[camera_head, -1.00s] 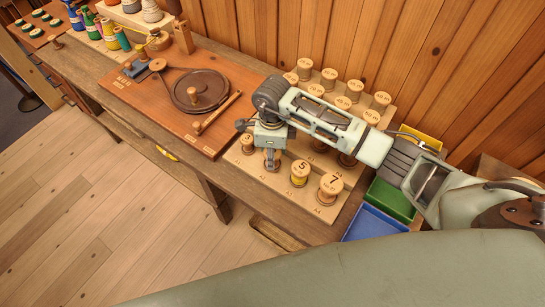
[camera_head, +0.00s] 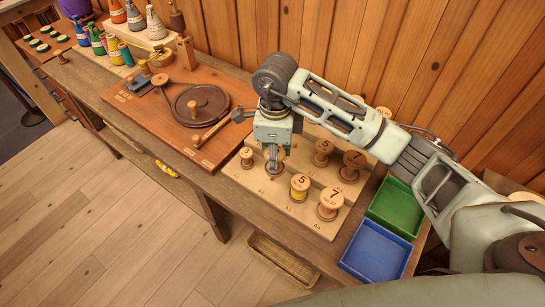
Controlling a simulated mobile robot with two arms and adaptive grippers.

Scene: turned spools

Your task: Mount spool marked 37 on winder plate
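The winder plate is a dark round disc (camera_head: 215,96) with a light wooden piece at its centre, on a reddish board. Several light wooden spools stand upright on a stepped rack. In the front row, a spool (camera_head: 331,205) shows a 7, a spool (camera_head: 300,187) with yellow thread shows a 5, and a spool (camera_head: 246,157) stands at the left end. Another spool (camera_head: 353,166) marked 7 stands behind. I cannot read a full 37 on any. My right gripper (camera_head: 273,167) points down at a front-row spool between the left-end spool and the 5; its fingers partly hide it, and their closure is unclear.
My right arm crosses above the rack and hides many back spools. A green bin (camera_head: 396,207) and a blue bin (camera_head: 376,251) are right of the rack. A wooden lever (camera_head: 211,132) lies beside the disc. Bottles and cones stand at the far left.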

